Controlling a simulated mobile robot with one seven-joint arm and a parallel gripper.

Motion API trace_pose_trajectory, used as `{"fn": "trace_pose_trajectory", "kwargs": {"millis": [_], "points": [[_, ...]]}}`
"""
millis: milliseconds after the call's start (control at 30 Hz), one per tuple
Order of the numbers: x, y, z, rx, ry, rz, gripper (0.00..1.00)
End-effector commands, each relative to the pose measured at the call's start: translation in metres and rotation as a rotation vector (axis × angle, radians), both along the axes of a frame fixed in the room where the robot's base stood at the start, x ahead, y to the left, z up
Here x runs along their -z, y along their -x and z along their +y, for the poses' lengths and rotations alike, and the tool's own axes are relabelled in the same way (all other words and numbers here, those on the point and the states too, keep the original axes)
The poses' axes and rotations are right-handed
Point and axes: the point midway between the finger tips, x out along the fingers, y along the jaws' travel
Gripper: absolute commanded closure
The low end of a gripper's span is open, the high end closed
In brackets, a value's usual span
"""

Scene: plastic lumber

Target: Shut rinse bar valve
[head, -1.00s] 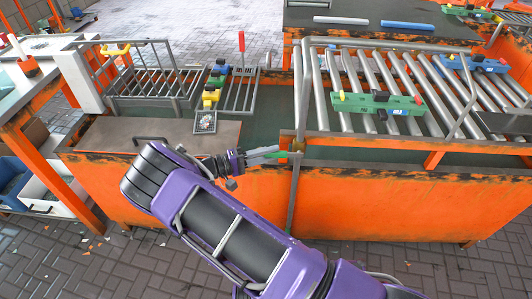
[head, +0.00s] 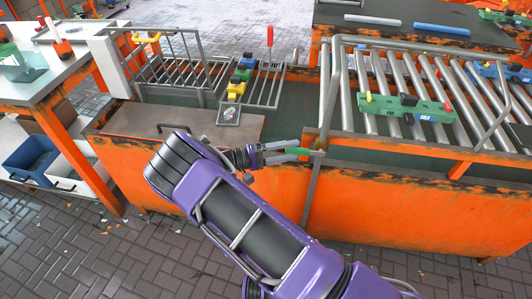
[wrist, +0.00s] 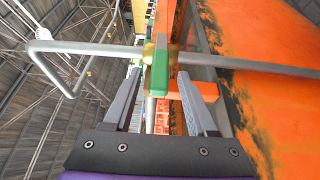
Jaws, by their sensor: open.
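The rinse bar valve has a brass body (head: 319,145) on a grey upright pipe (head: 313,185) at the corner of the orange counter. Its green lever handle (head: 297,151) points left, crosswise to the pipe. In the wrist view the handle (wrist: 160,75) also stands crosswise to the pipe (wrist: 245,64), with the brass body (wrist: 158,53) behind it. My gripper (head: 303,149) is open, with one finger on each side of the handle. In the wrist view the gripper (wrist: 159,76) shows gaps between handle and fingers, narrower on the left.
A roller conveyor (head: 388,95) with a green block (head: 405,108) lies to the right. A wire rack (head: 262,85) and a flat grey plate (head: 190,122) are to the left. The orange counter front (head: 410,210) runs close beside my gripper.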

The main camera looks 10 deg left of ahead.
Motion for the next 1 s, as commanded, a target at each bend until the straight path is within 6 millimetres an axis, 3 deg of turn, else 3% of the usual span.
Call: {"fn": "trace_pose_trajectory", "kwargs": {"millis": [600, 800, 1000], "points": [[0.004, 0.049, 0.130, -0.004, -0.003, 0.001, 0.43], [0.003, 0.056, 0.150, -0.003, -0.001, 0.001, 0.43], [0.003, 0.059, 0.156, -0.001, 0.001, 0.002, 0.43]]}}
